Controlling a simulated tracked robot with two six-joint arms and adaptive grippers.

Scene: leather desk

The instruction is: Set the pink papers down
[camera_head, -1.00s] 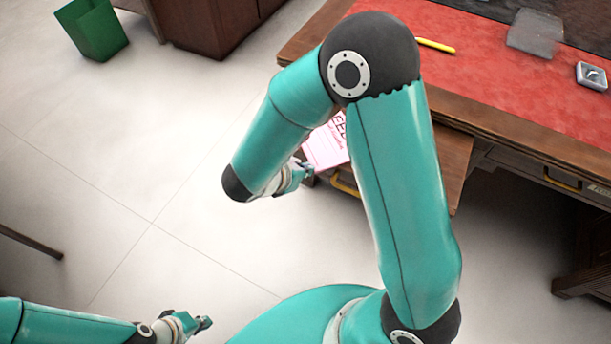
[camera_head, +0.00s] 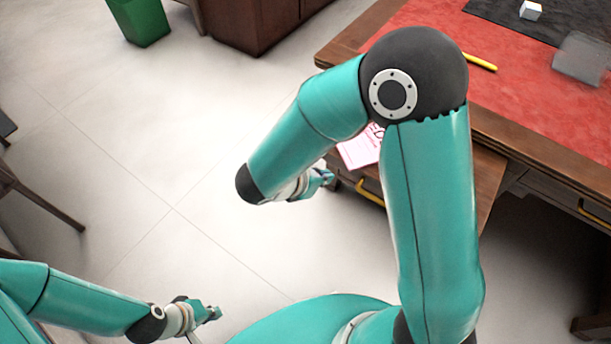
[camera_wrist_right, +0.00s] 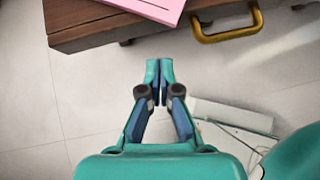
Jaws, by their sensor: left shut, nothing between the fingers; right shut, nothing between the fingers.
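The pink papers (camera_head: 361,148) lie on a wooden surface low at the desk's left end, partly hidden behind my right arm in the head view. In the right wrist view the papers' edge (camera_wrist_right: 158,8) shows at the top, on the wooden front (camera_wrist_right: 90,22). My right gripper (camera_wrist_right: 159,62) is shut and empty, just short of that wooden front and apart from the papers. It also shows in the head view (camera_head: 328,178). My left gripper (camera_head: 215,313) is shut and empty over the floor at the lower left.
The desk (camera_head: 520,95) has a red leather top with a yellow stick (camera_head: 480,62), a grey translucent block (camera_head: 583,60) and a white cube (camera_head: 531,10). Yellow handles (camera_head: 369,191) stick out from its front. A green bin (camera_head: 140,22) and a chair (camera_head: 35,195) stand left. The floor between is clear.

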